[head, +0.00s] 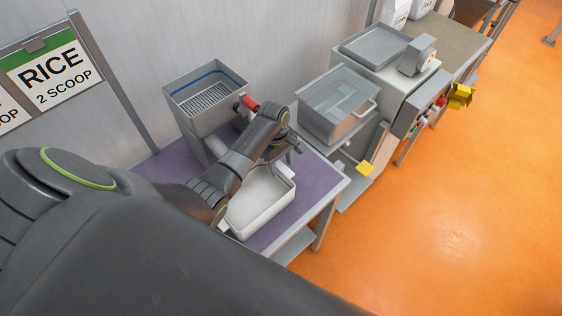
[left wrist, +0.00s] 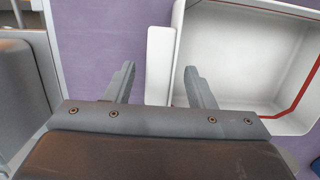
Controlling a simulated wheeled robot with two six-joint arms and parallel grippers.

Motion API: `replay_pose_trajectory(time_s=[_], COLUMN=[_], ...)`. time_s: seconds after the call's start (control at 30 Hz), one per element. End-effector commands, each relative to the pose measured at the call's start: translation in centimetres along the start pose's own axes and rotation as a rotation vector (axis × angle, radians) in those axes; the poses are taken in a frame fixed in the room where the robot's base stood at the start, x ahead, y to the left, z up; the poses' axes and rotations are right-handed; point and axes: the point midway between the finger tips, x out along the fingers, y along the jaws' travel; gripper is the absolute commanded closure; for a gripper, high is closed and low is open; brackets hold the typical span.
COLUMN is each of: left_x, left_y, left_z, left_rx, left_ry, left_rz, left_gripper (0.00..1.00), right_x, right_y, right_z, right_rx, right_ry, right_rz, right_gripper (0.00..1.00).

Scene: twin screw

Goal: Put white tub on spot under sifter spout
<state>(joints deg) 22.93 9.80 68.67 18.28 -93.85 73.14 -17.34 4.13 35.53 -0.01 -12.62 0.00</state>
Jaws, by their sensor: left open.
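The white tub (head: 262,208) sits on the purple table top, partly covered by my left arm in the head view. In the left wrist view the tub (left wrist: 235,50) shows its open inside with a red line along its inner wall. My left gripper (left wrist: 159,68) is open, with the tub's flat white handle tab (left wrist: 160,58) between its two fingers. I cannot tell whether they touch it. In the head view the left gripper (head: 284,150) is over the table near the tub. The sifter (head: 206,98) stands behind, a grey box with a grate. Its spout and the spot are not clearly seen.
The purple table (head: 318,180) has bare room right of the tub. A red handle (head: 249,103) sticks out of the sifter near my arm. A clear-sided grey bin (head: 338,105) and a grey machine stand to the right. A RICE sign (head: 55,72) hangs at left.

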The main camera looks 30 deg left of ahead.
Motion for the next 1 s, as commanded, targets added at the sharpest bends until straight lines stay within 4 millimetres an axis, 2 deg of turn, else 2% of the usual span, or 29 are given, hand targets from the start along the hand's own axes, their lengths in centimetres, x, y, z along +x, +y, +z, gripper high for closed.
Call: replay_pose_trajectory(time_s=[0.17, 0.27, 0.67, 0.73, 1.0], left_x=[-0.8, -2.0, -9.9, -11.3, -12.4], left_y=[0.1, 0.1, 0.1, 0.1, 0.0], left_z=[0.0, 0.0, -0.1, 0.0, 0.0], left_rx=[0.001, 0.001, 0.001, 0.000, 0.000], left_ry=[0.001, 0.002, 0.003, 0.002, 0.000], left_rz=[0.004, 0.004, 0.005, 0.002, 0.000], left_gripper=[0.51, 0.51, 0.51, 0.51, 0.51], right_x=[0.1, 0.4, 2.1, 1.3, 1.0], right_y=[-0.1, 0.0, 0.6, 0.7, 0.7], right_z=[-0.1, -0.1, 0.0, -0.1, -0.2], right_rx=[0.000, -0.001, -0.004, -0.004, -0.004], right_ry=[0.001, 0.001, 0.003, 0.003, 0.003], right_rz=[-0.001, 0.001, 0.009, 0.009, 0.009], right_gripper=[0.64, 0.64, 0.64, 0.64, 0.64])
